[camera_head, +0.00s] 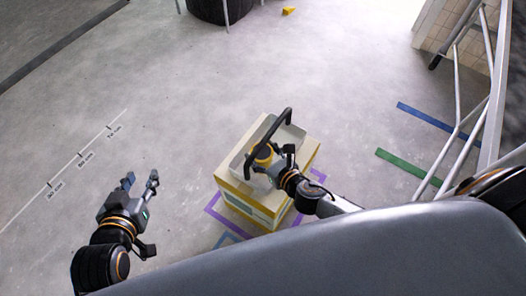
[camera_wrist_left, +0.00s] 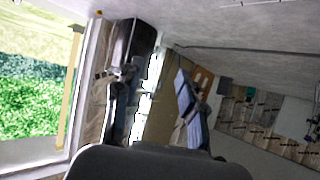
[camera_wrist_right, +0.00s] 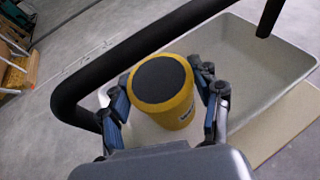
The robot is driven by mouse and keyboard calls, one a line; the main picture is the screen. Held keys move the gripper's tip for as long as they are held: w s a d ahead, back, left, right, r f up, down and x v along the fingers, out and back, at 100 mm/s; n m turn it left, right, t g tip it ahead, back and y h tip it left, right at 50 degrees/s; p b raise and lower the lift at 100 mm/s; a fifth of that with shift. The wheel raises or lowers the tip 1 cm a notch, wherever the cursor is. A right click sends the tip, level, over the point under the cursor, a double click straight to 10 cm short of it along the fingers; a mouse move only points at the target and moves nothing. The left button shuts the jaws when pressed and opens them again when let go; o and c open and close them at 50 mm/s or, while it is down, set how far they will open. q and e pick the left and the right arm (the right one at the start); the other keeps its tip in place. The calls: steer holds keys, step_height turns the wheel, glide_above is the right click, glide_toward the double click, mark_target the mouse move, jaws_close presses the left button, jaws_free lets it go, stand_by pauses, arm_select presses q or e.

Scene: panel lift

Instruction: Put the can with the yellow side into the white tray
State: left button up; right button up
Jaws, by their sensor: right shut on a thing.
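The can with the yellow side (camera_wrist_right: 178,112) has a dark top and sits between the fingers of my right gripper (camera_wrist_right: 166,105) in the right wrist view. My right gripper is shut on it. In the head view the can (camera_head: 263,154) is over the left part of the white tray (camera_head: 290,136). I cannot tell whether its base touches the tray floor. The tray has a black handle (camera_head: 284,122) arching over it and stands on a cardboard box (camera_head: 250,197). My left gripper (camera_head: 141,181) is open and empty, above the floor left of the box.
Purple tape (camera_head: 214,208) marks the floor around the box. Blue (camera_head: 437,121) and green (camera_head: 408,168) strips lie to the right, near a metal frame (camera_head: 459,110). The tray's handle passes close to my right gripper. The floor left of the box is clear.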

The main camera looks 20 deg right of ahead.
steer(key=o, duration=1.1)
